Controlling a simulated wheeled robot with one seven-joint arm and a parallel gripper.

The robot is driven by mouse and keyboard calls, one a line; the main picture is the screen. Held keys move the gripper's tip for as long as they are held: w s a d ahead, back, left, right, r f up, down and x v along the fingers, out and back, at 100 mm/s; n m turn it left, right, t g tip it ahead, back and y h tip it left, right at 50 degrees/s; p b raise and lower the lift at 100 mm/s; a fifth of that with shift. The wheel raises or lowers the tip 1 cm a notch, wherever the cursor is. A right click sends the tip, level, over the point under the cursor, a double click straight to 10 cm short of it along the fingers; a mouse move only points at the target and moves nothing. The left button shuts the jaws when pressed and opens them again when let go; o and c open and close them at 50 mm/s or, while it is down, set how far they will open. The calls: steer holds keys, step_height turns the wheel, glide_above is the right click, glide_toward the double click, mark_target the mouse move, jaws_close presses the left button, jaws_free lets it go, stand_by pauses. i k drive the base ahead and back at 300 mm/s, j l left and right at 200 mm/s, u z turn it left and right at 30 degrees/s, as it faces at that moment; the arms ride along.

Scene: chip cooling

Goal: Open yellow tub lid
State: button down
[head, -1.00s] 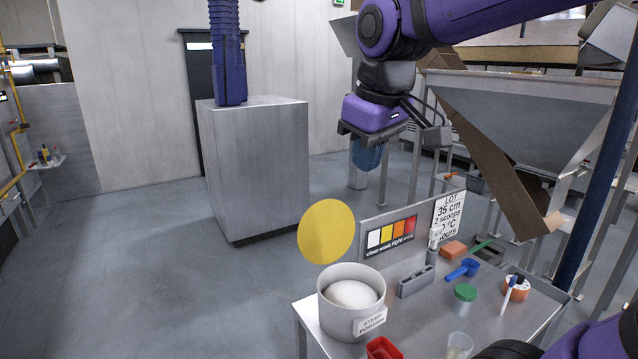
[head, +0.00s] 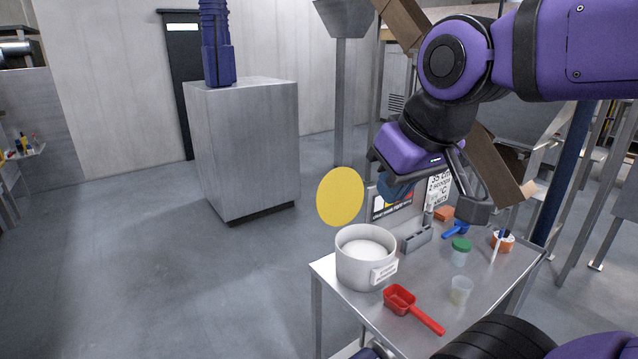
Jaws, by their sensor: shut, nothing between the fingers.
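A white tub (head: 352,268) with a label on its front stands at the left end of the metal cart. Its round yellow lid (head: 340,196) stands upright above the tub's back left rim, so the tub is open. White contents (head: 366,248) show inside. My gripper (head: 396,188) hangs from the purple wrist, to the right of the lid and above the back of the cart. It looks apart from the lid and holds nothing that I can see. Its fingertips are small and partly lost against the sign behind.
The metal cart (head: 415,336) holds a red scoop (head: 400,300), a clear cup (head: 461,290), a green-lidded jar (head: 460,251), a grey block (head: 416,239), a blue scoop (head: 455,231) and an orange-and-white container (head: 502,241). A steel cabinet (head: 245,150) stands behind left. Floor to the left is clear.

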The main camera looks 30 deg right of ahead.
mark_target(340, 194)
steer(key=i+j+z, duration=0.2)
steer(key=j, duration=0.4)
steer(key=j+z, duration=0.25)
steer(key=j, duration=0.35)
steer(key=i+j+z, duration=0.3)
steer(key=i+j, duration=0.25)
steer(key=i+j+z, duration=0.25)
steer(key=i+j, duration=0.35)
steer(key=j, duration=0.15)
steer(key=i+j+z, duration=0.1)
steer(key=i+j, duration=0.3)
steer(key=i, duration=0.25)
steer(key=l+z, duration=0.05)
